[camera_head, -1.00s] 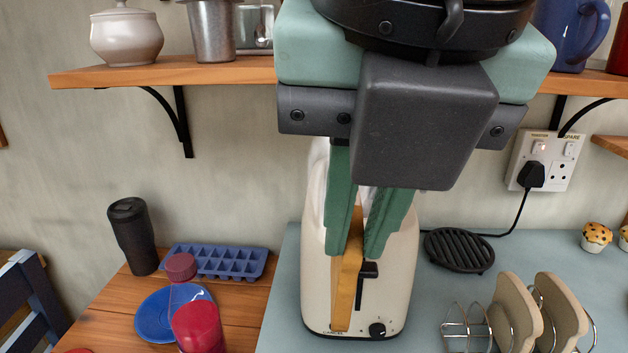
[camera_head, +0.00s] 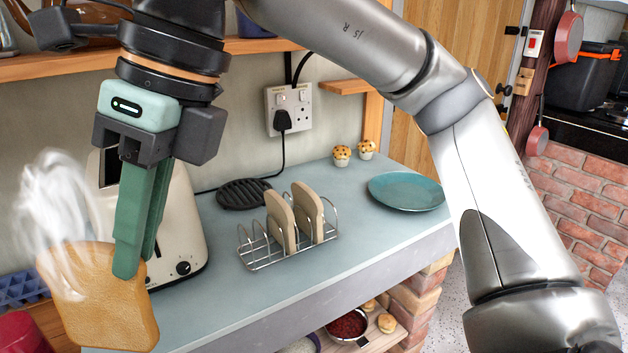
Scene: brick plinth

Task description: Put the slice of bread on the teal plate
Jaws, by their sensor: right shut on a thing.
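A toasted slice of bread (camera_head: 95,300) hangs from my right gripper (camera_head: 132,268) at the lower left, with white steam rising beside it. The green fingers are shut on the slice near its upper right edge. The slice is in front of the cream toaster (camera_head: 180,225) and hides part of it. The teal plate (camera_head: 405,191) lies flat and empty on the blue-grey counter, toward the right, well apart from the slice. Part of its right side is close to my arm in the picture. My left gripper is not in view.
A wire toast rack (camera_head: 262,252) with two pale slices stands between the toaster and the plate. Two muffins (camera_head: 342,155) sit behind the plate. A wooden shelf (camera_head: 50,72) runs above.

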